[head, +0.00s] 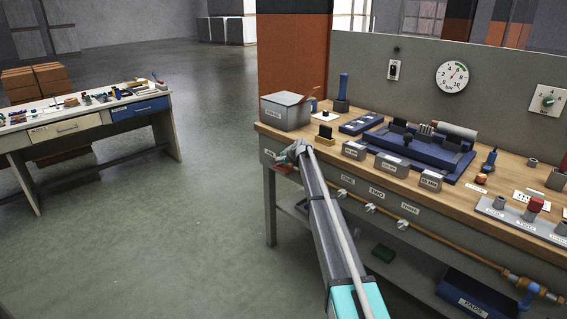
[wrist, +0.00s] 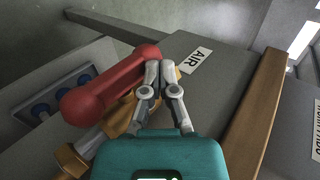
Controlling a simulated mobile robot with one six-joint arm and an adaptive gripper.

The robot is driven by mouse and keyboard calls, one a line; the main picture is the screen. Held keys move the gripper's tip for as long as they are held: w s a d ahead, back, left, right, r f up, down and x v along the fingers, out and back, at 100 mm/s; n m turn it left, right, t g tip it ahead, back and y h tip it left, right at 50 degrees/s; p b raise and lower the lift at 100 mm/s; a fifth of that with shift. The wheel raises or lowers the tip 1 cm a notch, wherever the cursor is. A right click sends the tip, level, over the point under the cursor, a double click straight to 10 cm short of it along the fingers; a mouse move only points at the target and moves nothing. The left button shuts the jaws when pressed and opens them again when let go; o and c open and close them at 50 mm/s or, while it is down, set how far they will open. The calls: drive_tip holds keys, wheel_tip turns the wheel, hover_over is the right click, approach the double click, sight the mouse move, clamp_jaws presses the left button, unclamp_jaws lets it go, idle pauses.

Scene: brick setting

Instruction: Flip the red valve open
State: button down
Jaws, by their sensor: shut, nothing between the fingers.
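The red valve handle (wrist: 112,84) is a thick rounded bar in the wrist view, lying slantwise across a brass valve body (wrist: 122,118). My gripper (wrist: 160,72) has its fingers together beside the handle's upper right end. The fingertips look very close to it, but I cannot tell whether they touch. Part of the brass body is hidden behind the fingers. In the head view my gripper (head: 296,150) is at the left end of the bench front. A small bit of red handle (head: 283,168) shows below it there.
An AIR label (wrist: 196,60) is on the grey panel beside the valve. A wooden bench edge (wrist: 258,115) runs close on the right. A brass pipe (head: 440,240) with small valves runs along the bench front. The floor (head: 190,230) left of the bench is clear.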

sight(286, 169)
idle(0.3)
drive_tip(key=shift+r, duration=0.15)
drive_tip(key=s+d+r+p, duration=0.1)
drive_tip(key=s+r+p, duration=0.1)
drive_tip(key=r+p, duration=0.4)
drive_tip(key=s+d+r+p, duration=0.2)
drive_tip(key=r+p, duration=0.4)
drive_tip(key=p, duration=0.1)
drive_tip(key=shift+d+r, duration=0.2)
drive_tip(key=shift+r, duration=0.15)
idle(0.6)
drive_tip(key=s+d+r+n+g+h+p, duration=0.1)
drive_tip(key=s+d+n+g+h+p, duration=0.1)
drive_tip(key=s, duration=1.7)
drive_tip(key=s+d+r+n+g+h+p, duration=0.1)
drive_tip(key=s+d+n+g+h+p, duration=0.1)
drive_tip(key=s, duration=1.8)
drive_tip(key=s+d+r+n+g+h+p, duration=0.2)
drive_tip(key=s+n+p, duration=0.4)
drive_tip(key=s, duration=1.3)
drive_tip(key=shift+s+d+g+h+p, duration=0.35)
drive_tip(key=shift+d+g, duration=0.1)
drive_tip(key=shift+g, duration=0.45)
